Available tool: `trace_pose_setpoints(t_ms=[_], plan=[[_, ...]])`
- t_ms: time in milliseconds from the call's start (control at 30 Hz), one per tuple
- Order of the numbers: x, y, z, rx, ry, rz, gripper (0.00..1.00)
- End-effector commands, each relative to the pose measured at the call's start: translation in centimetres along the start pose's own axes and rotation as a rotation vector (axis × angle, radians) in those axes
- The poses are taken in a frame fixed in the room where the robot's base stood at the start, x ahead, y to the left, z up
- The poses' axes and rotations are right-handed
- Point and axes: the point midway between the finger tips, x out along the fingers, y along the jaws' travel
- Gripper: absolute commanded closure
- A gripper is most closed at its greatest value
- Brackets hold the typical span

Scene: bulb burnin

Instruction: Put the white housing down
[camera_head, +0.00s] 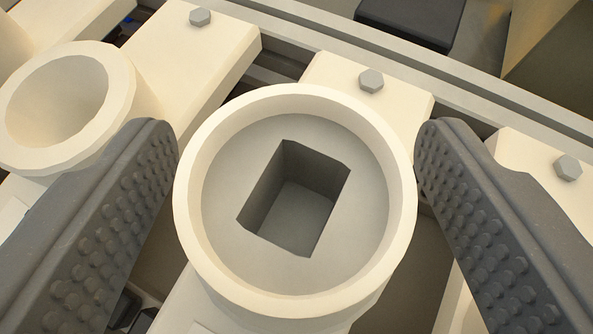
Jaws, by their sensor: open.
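The white housing (296,97) is a round, cream-white cup with a raised rim, seen from above in the middle of the view. Its recessed grey floor has a dark rectangular opening. My gripper (297,150) is open, with one dark studded finger on each side of the housing. A gap shows between the left finger and the rim; the right fingertip is very close to the rim, and I cannot tell whether it touches. The housing's underside is hidden, so I cannot see what it rests on.
Another round white cup (118,90) stands at the left, near the left finger. White blocks with grey hex bolts (371,80) line up behind the housing. A grey rail (440,65) runs across the back, with a dark box (412,18) beyond it.

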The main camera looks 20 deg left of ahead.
Motion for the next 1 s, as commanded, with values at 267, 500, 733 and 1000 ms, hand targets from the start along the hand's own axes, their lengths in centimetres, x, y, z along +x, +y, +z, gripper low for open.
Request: trace_pose_setpoints(t_ms=[267,500,733,1000], plan=[[-3.5,0.0,-0.3,-0.003,0.003,-0.001,0.32],[-7.4,0.0,-0.3,-0.001,0.002,-0.001,0.32],[-10.5,-0.1,-0.2,-0.002,0.003,-0.001,0.32],[-11.8,0.1,0.0,0.000,0.000,0.001,0.32]])
